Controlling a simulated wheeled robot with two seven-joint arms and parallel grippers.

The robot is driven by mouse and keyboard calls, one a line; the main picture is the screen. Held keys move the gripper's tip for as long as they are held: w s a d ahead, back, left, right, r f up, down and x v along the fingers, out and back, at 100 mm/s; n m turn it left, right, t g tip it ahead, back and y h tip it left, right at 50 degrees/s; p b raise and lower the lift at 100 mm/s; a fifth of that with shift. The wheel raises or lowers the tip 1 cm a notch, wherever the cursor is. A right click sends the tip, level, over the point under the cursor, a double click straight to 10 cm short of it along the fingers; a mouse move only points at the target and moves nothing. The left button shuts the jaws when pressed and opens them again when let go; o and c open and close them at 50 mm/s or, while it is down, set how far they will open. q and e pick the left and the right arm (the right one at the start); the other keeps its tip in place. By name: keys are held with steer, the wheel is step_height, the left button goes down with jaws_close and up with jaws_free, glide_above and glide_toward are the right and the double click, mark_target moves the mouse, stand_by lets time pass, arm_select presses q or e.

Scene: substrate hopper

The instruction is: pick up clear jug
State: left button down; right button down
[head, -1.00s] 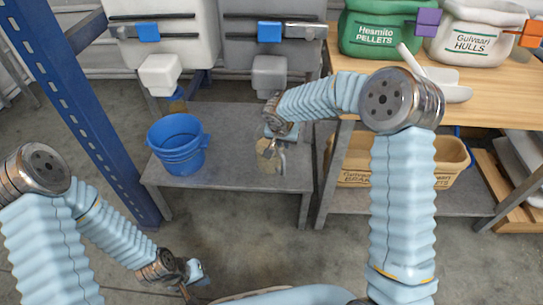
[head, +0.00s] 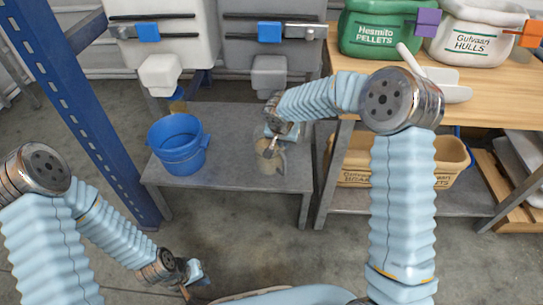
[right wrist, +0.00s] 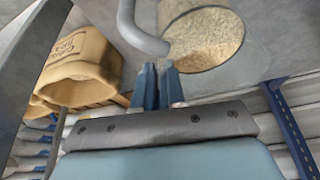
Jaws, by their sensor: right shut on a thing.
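The clear jug (head: 267,161) stands on the low grey table and holds pale, grainy material. In the right wrist view the jug (right wrist: 207,40) shows its contents, with its grey curved handle (right wrist: 133,28) on the left. My right gripper (head: 271,150) is at the jug, reaching down from above in the head view. In the right wrist view its blue fingers (right wrist: 158,84) are close together at the end of the handle, shut on it. My left gripper (head: 190,288) hangs low over the floor, away from the jug; its fingertips are too small to read.
A blue bucket (head: 178,146) stands on the low grey table (head: 222,165), left of the jug. Hopper spouts (head: 268,74) hang above the table's back.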

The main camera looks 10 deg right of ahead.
stand_by(0.7)
steer(key=shift+r, duration=0.55)
step_height(320, 180, up, 3)
steer(key=shift+f, duration=0.2)
steer(key=s+r, duration=0.9)
steer(key=s, duration=0.5)
steer(key=shift+a+r, duration=0.2)
steer(key=shift+a, duration=0.25)
